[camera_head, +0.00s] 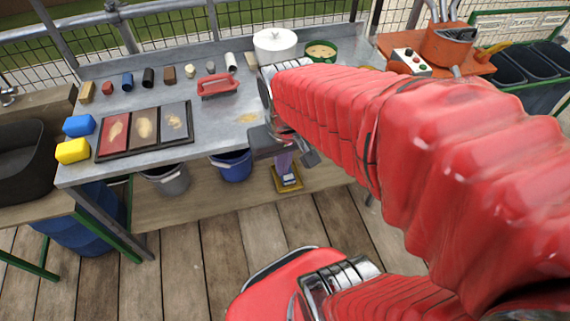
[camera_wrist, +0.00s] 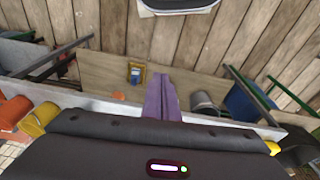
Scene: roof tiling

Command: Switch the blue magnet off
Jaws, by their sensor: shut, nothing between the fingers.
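I cannot surely pick out the blue magnet. In the head view, a small blue block (camera_head: 128,81) stands in a row at the back of the metal table, and a larger blue block (camera_head: 78,126) lies at its left end. A yellow-framed piece with a blue middle (camera_head: 288,181) is low beneath the table; it also shows in the wrist view (camera_wrist: 136,73). My gripper (camera_head: 284,167) points down at the table's front edge, above that piece. Its slim purple fingers (camera_wrist: 163,82) look shut and empty. My arm hides part of the table's right side.
A panel tray (camera_head: 146,133), a yellow block (camera_head: 73,151) and a red-handled tool (camera_head: 217,84) are on the table (camera_head: 222,127). A white pot (camera_head: 275,45) stands at the back. Grey (camera_head: 167,180) and blue (camera_head: 231,166) buckets are below. An orange side table (camera_head: 447,62) is at right.

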